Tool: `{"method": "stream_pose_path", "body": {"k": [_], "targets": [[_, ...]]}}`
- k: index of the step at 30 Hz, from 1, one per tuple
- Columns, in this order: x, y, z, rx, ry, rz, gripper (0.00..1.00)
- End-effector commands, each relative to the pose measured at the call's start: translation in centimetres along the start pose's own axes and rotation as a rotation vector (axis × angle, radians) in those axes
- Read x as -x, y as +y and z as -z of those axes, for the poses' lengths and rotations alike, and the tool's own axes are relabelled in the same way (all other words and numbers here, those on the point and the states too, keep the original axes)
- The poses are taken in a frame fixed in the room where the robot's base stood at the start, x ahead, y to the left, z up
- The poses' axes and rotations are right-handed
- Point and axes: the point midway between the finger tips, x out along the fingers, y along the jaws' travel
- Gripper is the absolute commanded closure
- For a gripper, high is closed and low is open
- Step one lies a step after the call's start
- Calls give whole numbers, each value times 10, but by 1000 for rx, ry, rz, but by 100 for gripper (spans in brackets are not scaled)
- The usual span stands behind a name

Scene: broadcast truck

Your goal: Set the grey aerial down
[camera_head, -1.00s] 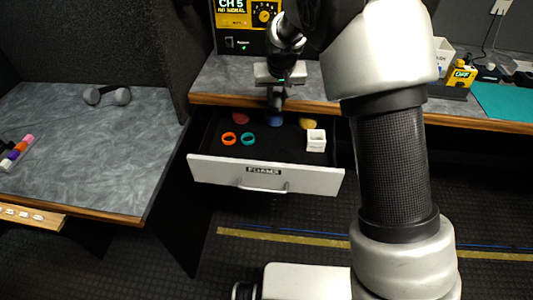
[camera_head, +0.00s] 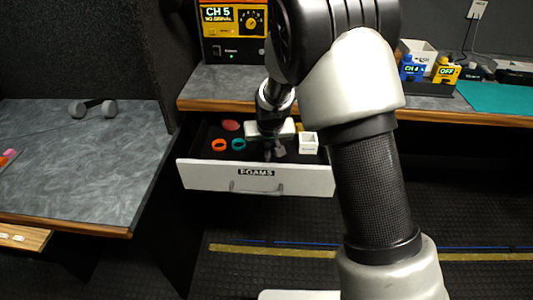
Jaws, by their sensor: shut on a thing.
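My gripper (camera_head: 271,148) points down over the open drawer (camera_head: 254,178), in front of the drawer's middle contents. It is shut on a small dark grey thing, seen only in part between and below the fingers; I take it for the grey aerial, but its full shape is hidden. I cannot tell whether it touches the drawer floor. The drawer is labelled FOAMS and holds an orange ring (camera_head: 218,145), a teal ring (camera_head: 239,144), a red foam piece (camera_head: 231,125) and a white square box (camera_head: 308,143).
A grey dumbbell-shaped thing (camera_head: 93,108) lies on the left desk (camera_head: 70,170), which is mostly clear. A yellow monitor (camera_head: 234,20) stands behind the drawer. Blue (camera_head: 410,69) and yellow (camera_head: 446,71) items and a teal mat (camera_head: 500,97) are on the right counter.

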Motion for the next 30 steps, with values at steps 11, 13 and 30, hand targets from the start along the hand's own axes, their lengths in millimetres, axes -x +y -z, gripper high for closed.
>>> {"method": "stream_pose_path", "body": {"k": [11, 13, 30], "targets": [[-13, 0, -6, 0, 0, 0, 98], [-15, 0, -7, 0, 0, 0, 98], [-3, 0, -4, 1, 1, 0, 58]]}}
